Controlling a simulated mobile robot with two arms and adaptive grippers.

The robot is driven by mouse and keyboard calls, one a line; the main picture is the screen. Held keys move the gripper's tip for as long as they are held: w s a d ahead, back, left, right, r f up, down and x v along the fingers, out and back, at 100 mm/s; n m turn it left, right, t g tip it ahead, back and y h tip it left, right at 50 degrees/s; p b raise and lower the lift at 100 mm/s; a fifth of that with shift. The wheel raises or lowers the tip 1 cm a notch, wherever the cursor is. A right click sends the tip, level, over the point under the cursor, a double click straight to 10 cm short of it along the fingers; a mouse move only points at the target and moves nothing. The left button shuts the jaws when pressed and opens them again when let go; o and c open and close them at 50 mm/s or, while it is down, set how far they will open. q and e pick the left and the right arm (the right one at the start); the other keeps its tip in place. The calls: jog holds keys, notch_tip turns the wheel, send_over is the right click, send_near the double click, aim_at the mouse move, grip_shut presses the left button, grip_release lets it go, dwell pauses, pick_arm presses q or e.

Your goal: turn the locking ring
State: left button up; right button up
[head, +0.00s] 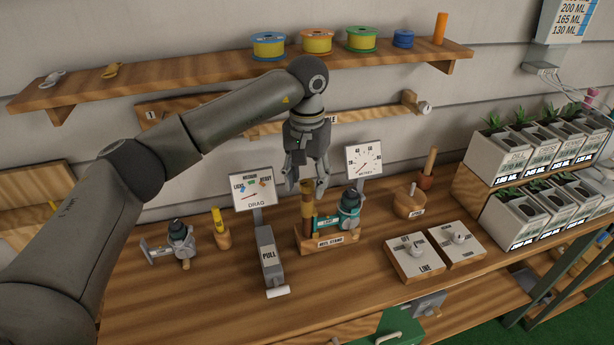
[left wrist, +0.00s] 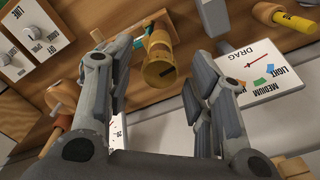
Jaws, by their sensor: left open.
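My left gripper (head: 306,186) is open and points down above the reel stand (head: 330,241). An upright brown-gold cylinder (head: 307,207) on the stand rises just below the fingertips; a collar shows at its top. It may bear the locking ring, but I cannot tell which part that is. A teal reel (head: 348,212) sits against its right side on the stand. In the left wrist view the round end of the cylinder (left wrist: 159,70) lies between and beyond the two open fingers (left wrist: 160,85), and nothing is held. My right gripper is not in view.
A DRAG gauge (head: 253,194) and a second dial (head: 364,160) stand close on either side. A PULL block (head: 270,262) and a grey reel (head: 178,240) are to the left. LINE box (head: 414,258) and plant pots (head: 505,150) are right. A shelf (head: 180,80) runs behind the arm.

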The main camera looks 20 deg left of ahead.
pick_arm(q)
jog(key=c, duration=1)
jog(key=shift+c, duration=0.2)
